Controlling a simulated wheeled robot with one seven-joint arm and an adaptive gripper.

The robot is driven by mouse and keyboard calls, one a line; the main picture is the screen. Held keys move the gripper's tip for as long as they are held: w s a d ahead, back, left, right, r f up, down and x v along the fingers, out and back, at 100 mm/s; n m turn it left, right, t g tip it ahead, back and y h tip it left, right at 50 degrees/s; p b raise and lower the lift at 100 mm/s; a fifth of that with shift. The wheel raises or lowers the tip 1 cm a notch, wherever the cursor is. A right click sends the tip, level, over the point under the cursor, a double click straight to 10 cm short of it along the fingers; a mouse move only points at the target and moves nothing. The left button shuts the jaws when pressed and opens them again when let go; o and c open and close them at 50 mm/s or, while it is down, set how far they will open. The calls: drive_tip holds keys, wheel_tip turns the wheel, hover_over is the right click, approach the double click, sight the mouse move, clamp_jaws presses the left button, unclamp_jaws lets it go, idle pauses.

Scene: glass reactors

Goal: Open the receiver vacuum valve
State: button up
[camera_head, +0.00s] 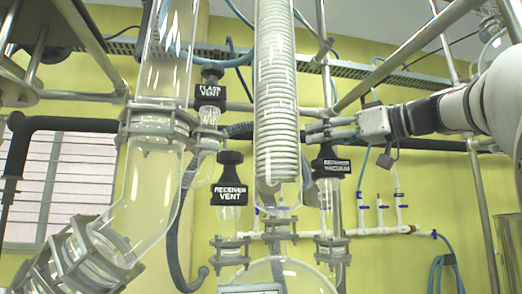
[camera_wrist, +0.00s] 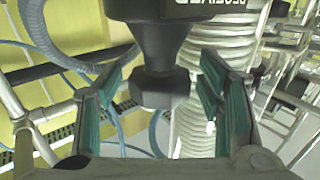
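The receiver vacuum valve (camera_head: 331,165) is a black knob with a white-lettered label, upright on a glass stem right of the coiled condenser. My gripper (camera_head: 318,132) reaches in from the right, level with the top of this knob. In the wrist view, the black knob (camera_wrist: 158,85) lies between the two green-padded fingers of my gripper (camera_wrist: 168,62). The fingers are open, with a visible gap on each side of the knob. The knob's label is upside down and partly cut off at the top edge there.
The receiver vent knob (camera_head: 231,178) and flash vent knob (camera_head: 210,91) stand to the left. The coiled glass condenser (camera_head: 276,95) is close left of my gripper. Metal bars (camera_head: 410,48) cross above my arm. White piping (camera_head: 385,231) runs along the yellow wall behind.

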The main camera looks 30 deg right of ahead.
drive_tip(key=shift+r, duration=0.1)
wheel_tip(320, 180, up, 9)
drive_tip(key=shift+d+f, duration=0.1)
drive_tip(key=shift+f, duration=0.1)
drive_tip(key=shift+r, duration=0.6)
idle(0.5)
